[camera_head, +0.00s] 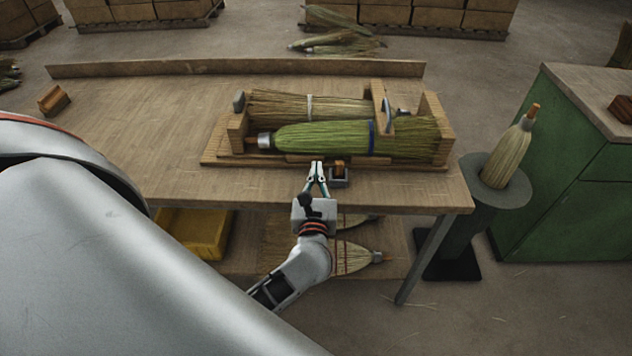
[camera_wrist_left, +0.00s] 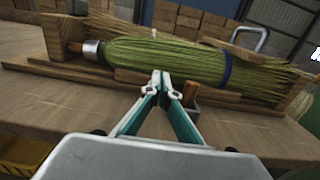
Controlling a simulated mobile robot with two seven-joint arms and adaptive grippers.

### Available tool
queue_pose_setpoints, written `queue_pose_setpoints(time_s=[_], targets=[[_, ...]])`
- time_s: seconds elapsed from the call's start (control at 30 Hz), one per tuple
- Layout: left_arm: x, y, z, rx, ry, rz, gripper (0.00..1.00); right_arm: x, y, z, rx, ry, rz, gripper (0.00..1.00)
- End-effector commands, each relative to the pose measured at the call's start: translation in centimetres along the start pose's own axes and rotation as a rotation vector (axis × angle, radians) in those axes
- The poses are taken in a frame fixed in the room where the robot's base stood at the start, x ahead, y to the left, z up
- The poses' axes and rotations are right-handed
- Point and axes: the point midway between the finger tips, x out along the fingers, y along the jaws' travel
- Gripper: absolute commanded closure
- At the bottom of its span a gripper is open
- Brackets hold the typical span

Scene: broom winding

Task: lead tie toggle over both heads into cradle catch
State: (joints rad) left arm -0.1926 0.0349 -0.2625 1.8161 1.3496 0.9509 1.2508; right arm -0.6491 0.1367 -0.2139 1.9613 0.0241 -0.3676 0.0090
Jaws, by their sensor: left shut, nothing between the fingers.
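Two broom heads lie side by side in a wooden cradle (camera_head: 222,160): a green one (camera_head: 320,138) in front with a blue band, and a tan one (camera_head: 275,103) behind with a white band. A small orange-brown piece, perhaps the tie toggle (camera_head: 339,167), sits in a dark holder (camera_head: 340,180) at the table's front edge. A curved metal piece (camera_head: 387,112), perhaps the catch, stands at the cradle's right part. My left gripper (camera_head: 316,164) is shut and empty, just left of the toggle and in front of the green head.
The wooden table (camera_head: 140,130) is clear on its left, with a small brown block (camera_head: 54,100) there. A broom stands in a grey stand (camera_head: 497,190) at right, beside a green cabinet (camera_head: 560,170). A yellow bin (camera_head: 196,232) sits below the table.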

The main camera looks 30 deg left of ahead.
Motion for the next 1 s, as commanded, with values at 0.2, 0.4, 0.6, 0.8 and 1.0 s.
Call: queue_pose_setpoints(time_s=[0.2,0.4,0.6,0.8,1.0], targets=[[3.9,0.0,0.2,0.001,-0.002,0.0,1.0,-0.4,0.1,-0.6,0.0,0.001,0.001,1.0],[5.8,0.0,0.1,0.001,-0.001,0.0,1.0,-0.5,0.2,-0.9,-0.001,0.001,0.001,1.0],[6.3,0.0,0.0,0.0,-0.001,0.0,1.0,-0.6,0.3,-0.9,-0.002,0.001,0.001,1.0],[6.2,0.0,0.0,0.0,-0.001,0.0,1.0,-0.6,0.3,-0.9,-0.003,0.001,0.002,1.0],[7.7,0.0,-0.1,0.001,-0.002,0.0,1.0,-0.3,0.3,-0.5,-0.003,0.001,0.002,1.0]])
